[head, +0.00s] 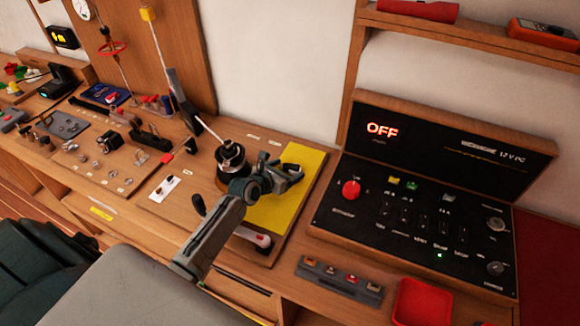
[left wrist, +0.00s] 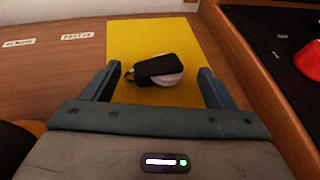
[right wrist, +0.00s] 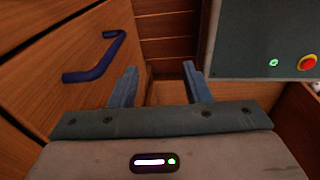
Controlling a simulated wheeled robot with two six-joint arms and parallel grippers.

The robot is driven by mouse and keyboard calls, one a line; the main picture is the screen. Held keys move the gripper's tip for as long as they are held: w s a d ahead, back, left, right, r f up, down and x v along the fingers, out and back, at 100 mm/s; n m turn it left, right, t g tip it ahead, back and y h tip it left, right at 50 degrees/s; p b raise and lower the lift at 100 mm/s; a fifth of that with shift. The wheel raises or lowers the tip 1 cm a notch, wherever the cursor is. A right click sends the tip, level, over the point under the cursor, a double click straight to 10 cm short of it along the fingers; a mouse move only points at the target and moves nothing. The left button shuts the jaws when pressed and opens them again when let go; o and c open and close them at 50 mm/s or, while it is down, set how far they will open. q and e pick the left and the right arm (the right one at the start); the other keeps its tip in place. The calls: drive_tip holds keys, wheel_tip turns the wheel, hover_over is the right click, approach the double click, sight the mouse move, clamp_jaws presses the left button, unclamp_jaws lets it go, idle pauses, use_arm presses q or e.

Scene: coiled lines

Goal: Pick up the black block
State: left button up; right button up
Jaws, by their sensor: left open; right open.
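The black block (left wrist: 158,66) shows in the left wrist view, lying on a round white piece (left wrist: 172,79) on the yellow mat (left wrist: 125,40). A small metal ring or hook shows at its left end. My left gripper (left wrist: 160,74) is open, its fingers apart on either side of the block and not touching it. In the head view my left gripper (head: 283,174) is over the yellow mat (head: 290,205) and largely hides the block. My right gripper (right wrist: 161,70) is open and empty, away from the bench top, in front of wooden drawers.
A black control panel (head: 420,215) reading OFF stands right of the mat. A dark coil stand (head: 230,155) with a rod is just left of my left gripper. A red tray (head: 425,302) is at the front. A blue drawer handle (right wrist: 98,66) is near my right gripper.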

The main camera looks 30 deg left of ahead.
use_arm(q)
drive_tip(key=x, duration=0.2)
drive_tip(key=shift+w+f, duration=0.2)
drive_tip(key=shift+w, duration=0.05)
drive_tip(key=shift+s+r, duration=0.1)
drive_tip(key=shift+c, duration=1.3)
clamp_jaws()
